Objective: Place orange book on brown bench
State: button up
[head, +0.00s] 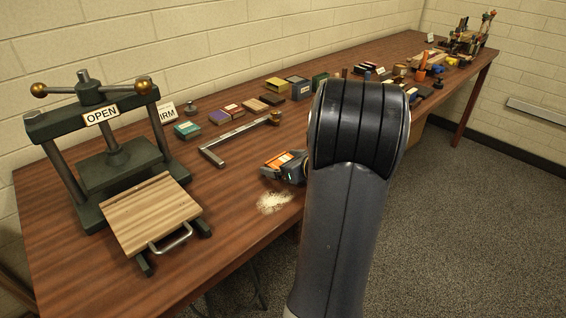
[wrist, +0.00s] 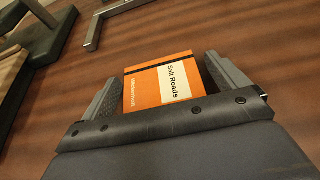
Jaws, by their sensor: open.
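The orange book (head: 277,159), with a white label reading "Salt Roads", is at the brown bench (head: 232,192), near the bench's front edge. In the wrist view the orange book (wrist: 145,92) is between the two fingers of my gripper (wrist: 162,76), and brown wood (wrist: 260,50) shows around it. My gripper (head: 282,165) is open around the book, low over the bench. The book's near end is hidden by the gripper body. I cannot tell whether the fingers touch its sides.
A green press (head: 120,165) with an "OPEN" sign and a wooden board (head: 150,212) stands at the left. A metal corner tool (head: 235,138) lies behind the book. A pale powder pile (head: 272,202) lies in front. Several small boxes line the wall side.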

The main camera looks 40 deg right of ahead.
jog(key=shift+r, duration=0.2)
jog(key=shift+s+r, duration=0.15)
jog(key=shift+s, duration=0.1)
jog(key=p+v, duration=0.1)
jog(key=v, duration=1)
jog(key=shift+s, duration=0.25)
jog(key=shift+c, duration=0.4)
dwell(0.4)
